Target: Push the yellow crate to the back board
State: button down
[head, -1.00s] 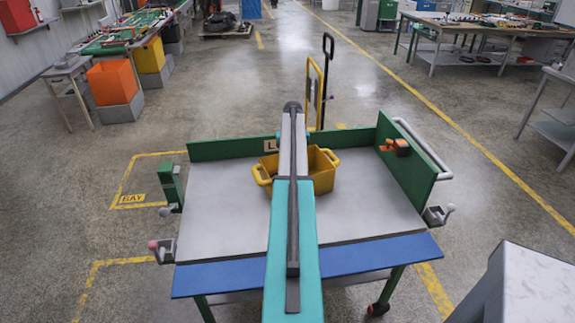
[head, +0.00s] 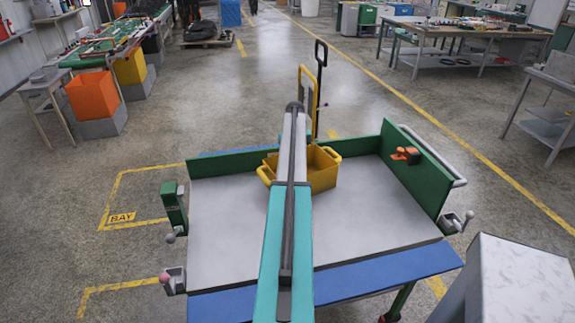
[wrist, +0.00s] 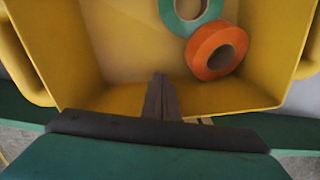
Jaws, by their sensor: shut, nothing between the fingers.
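The yellow crate (head: 322,175) stands at the far side of the grey cart top (head: 370,215), against or very near the green back board (head: 225,162). I cannot tell whether they touch. My arm crosses in front of the crate and hides part of it. In the wrist view, the crate (wrist: 262,45) is seen from above and holds a green ring (wrist: 187,14) and an orange ring (wrist: 216,50). My gripper (wrist: 160,80) is shut and empty, by the crate's wall at the bottom of that view. Whether it touches the wall is unclear.
A green side board (head: 425,175) with an orange item (head: 406,155) closes the cart's right side. A green post (head: 173,205) stands at the left edge. A blue strip (head: 385,275) runs along the near edge. The cart top nearer me is clear.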

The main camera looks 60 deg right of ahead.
jog(key=shift+s+d, duration=0.1)
jog(key=shift+d, duration=0.05)
jog(key=shift+a, duration=0.2)
jog(key=shift+s+a, duration=0.45)
jog(key=shift+a, duration=0.25)
jog(key=shift+s+a, duration=0.65)
jog(key=shift+s+a+r, duration=0.1)
jog(key=shift+s+r, duration=0.1)
notch_tip(320, 180, up, 10)
jog(key=b, duration=0.2)
jog(key=shift+f, duration=0.15)
jog(key=shift+w, duration=0.1)
